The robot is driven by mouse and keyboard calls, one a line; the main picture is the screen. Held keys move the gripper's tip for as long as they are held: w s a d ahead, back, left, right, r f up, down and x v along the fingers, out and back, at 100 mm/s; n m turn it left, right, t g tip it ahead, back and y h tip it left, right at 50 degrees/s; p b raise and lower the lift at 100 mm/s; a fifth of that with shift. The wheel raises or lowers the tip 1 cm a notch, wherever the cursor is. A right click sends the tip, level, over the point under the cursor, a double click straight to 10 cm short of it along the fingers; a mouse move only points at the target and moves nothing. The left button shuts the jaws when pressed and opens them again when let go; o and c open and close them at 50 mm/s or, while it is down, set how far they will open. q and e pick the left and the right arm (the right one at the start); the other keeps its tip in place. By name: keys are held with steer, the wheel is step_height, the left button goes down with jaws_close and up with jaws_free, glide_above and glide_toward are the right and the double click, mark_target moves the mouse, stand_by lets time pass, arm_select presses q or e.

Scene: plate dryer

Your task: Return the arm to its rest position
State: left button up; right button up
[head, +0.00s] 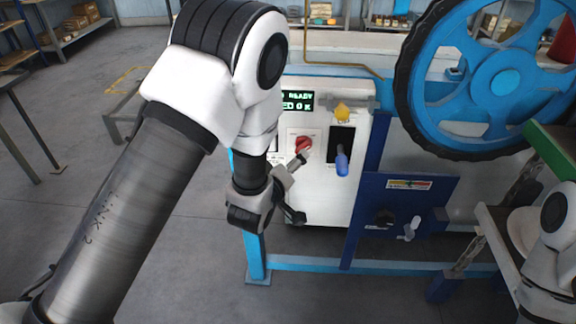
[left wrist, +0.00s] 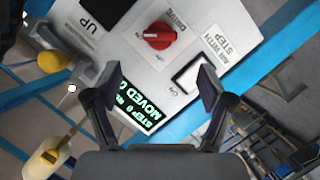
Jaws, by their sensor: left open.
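My left arm reaches in from the left, and its gripper (head: 296,188) is in front of the white control panel (head: 327,200). The jaws are apart with nothing between them. In the left wrist view, the open left gripper (left wrist: 160,82) faces the panel, with the red rotary knob (left wrist: 159,36) beyond the fingertips and apart from them. The red knob (head: 303,145) also shows in the head view, close to one finger. The green-lettered display (head: 298,101) is above it and partly hidden by my arm. My right arm shows at the right edge; its gripper is not visible.
A yellow handle (head: 342,112) and a blue handle (head: 342,162) stick out beside the knob. A dark blue box (head: 400,215) and a large blue wheel (head: 490,80) stand to the right. A blue frame rail (head: 350,264) runs below.

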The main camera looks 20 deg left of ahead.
arm_select(q)
steer(key=shift+s+r, duration=0.1)
steer(key=shift+s, duration=0.3)
steer(key=s+a+f+g, duration=0.2)
steer(key=s+f+g, duration=0.1)
steer(key=s+f, duration=0.55)
steer(key=s+a+f+g, duration=0.25)
steer(key=s+f, duration=0.25)
steer(key=f, duration=0.6)
steer(key=s+f+m+g, duration=0.3)
steer(key=s+m+g, duration=0.1)
steer(key=s, duration=0.6)
steer(key=s+f+m+g, duration=0.4)
steer(key=s+g, duration=0.1)
steer(key=s, duration=0.5)
steer(key=shift+s+f+m, duration=0.3)
steer(key=shift+m, duration=0.1)
steer(key=shift+d, duration=0.1)
